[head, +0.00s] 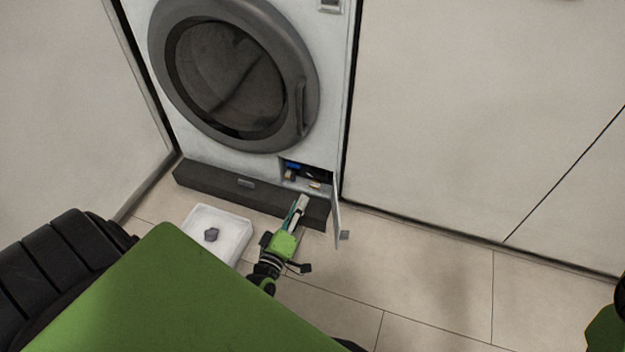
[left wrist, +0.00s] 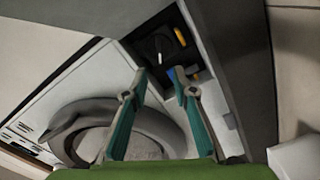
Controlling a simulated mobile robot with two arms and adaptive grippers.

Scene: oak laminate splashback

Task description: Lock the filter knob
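The filter compartment (head: 303,186) is an opening low at the right of the washing machine's front, and its small door (head: 337,210) stands open to the right. In the left wrist view a dark round part with a white mark, apparently the filter knob (left wrist: 159,48), sits inside the dark recess. I cannot make the knob out clearly in the head view. My left gripper (head: 301,204) is just in front of the compartment. In the left wrist view the gripper's fingertips (left wrist: 159,76) are apart, with nothing between them, short of the knob. My right gripper is out of view.
The round washer door (head: 300,100) is shut. A dark plinth (head: 215,187) runs below. The floor to the right is clear.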

